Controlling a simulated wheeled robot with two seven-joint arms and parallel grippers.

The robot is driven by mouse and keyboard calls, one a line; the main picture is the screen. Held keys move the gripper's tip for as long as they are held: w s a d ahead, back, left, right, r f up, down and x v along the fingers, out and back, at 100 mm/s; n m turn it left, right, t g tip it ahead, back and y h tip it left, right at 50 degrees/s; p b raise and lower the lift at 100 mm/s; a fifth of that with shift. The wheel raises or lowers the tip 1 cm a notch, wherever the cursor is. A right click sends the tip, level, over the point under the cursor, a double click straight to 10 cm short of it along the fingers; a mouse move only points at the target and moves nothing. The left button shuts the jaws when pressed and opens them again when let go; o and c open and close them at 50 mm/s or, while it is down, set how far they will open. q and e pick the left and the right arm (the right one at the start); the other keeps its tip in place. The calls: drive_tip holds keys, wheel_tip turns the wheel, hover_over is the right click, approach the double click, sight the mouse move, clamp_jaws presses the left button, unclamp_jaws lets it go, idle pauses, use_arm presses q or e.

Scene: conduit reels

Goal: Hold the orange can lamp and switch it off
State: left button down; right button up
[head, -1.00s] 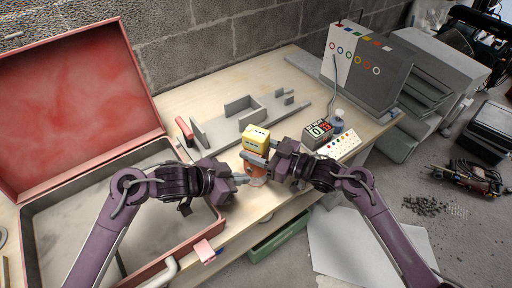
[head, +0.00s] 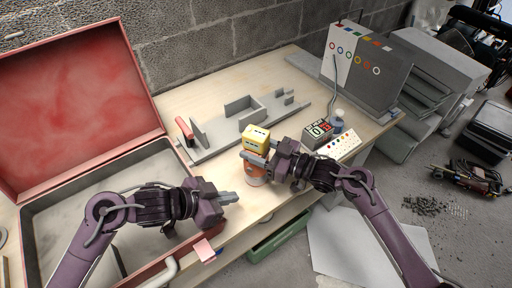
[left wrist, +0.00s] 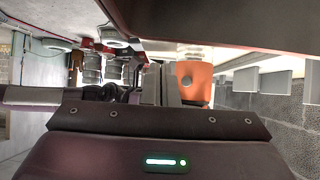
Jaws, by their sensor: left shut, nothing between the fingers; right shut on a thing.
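The orange can lamp stands upright near the front edge of the workbench in the head view, with an orange body (head: 256,176) and a yellow block-shaped top (head: 255,138). My right gripper (head: 259,160) is shut on it just below the yellow top and hides part of the body. My left gripper (head: 233,197) is shut and empty, to the left of the lamp and apart from it. I cannot tell whether the lamp is lit.
An open red case (head: 160,268) lies at the left. A grey holder with partitions (head: 225,130) is behind the lamp. A small display box (head: 318,132) and a white button panel (head: 340,145) stand at the right. Bare wood lies in front of the lamp.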

drive_tip(key=o, duration=1.2)
drive_tip(key=shift+o, duration=0.2)
